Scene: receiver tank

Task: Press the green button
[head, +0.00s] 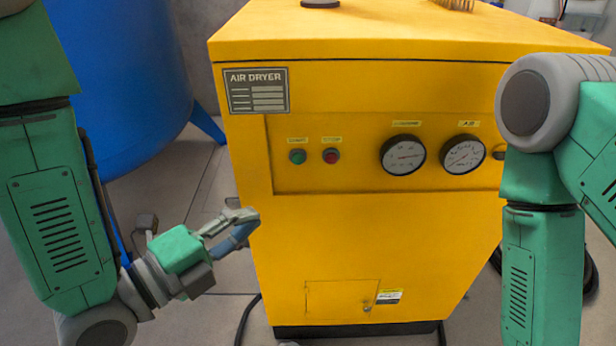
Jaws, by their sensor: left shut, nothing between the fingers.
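The green button (298,156) sits on the front panel of a yellow air dryer cabinet (360,240), under a small label. A red button (331,156) is just to its right. My left gripper (250,219) is shut and empty, in front of the cabinet's lower left edge. It is below and to the left of the green button, apart from it in the picture. My right arm hangs at the right, but its gripper is out of the frame.
Two round gauges (403,155) are on the panel right of the buttons. A blue tank (125,70) on legs stands behind at the left. A hose (245,318) lies on the floor by the cabinet's base. Grey floor shows between tank and cabinet.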

